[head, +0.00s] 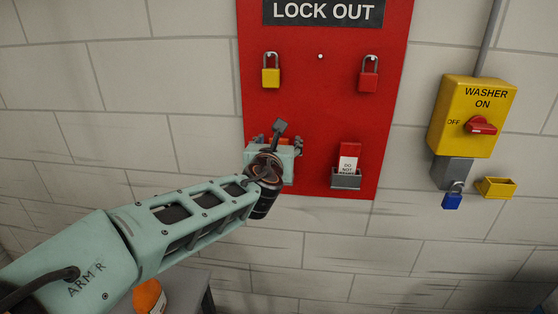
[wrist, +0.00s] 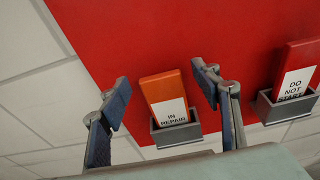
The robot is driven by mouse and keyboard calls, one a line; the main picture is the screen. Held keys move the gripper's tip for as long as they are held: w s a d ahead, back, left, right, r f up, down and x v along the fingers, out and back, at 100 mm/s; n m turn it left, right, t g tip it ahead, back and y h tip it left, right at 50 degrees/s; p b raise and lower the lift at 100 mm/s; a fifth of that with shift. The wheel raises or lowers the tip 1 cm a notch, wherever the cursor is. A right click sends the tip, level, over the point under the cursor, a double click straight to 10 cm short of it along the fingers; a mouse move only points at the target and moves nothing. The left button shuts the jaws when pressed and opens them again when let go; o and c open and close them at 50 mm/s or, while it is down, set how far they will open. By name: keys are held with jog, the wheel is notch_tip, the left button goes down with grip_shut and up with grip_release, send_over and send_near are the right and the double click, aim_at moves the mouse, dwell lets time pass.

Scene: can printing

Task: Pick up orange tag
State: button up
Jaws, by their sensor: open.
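The orange tag (wrist: 161,87) has a white label reading "IN REPAIR". It stands upright in a small grey holder (wrist: 177,132) on the red lockout board. My gripper (wrist: 164,92) is open, with one finger to each side of the tag in the wrist view and a gap on both sides. In the head view my gripper (head: 275,148) is in front of the board's lower left, and my wrist hides most of the tag and its holder.
A red "DO NOT START" tag (head: 349,156) sits in a grey holder (head: 346,181) to the right. A yellow padlock (head: 271,77) and a red padlock (head: 368,81) hang above. A yellow washer switch box (head: 472,118) with a blue padlock (head: 452,200) is further right.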

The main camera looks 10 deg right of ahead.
jog(key=shift+x, duration=1)
jog(key=c, duration=1.2)
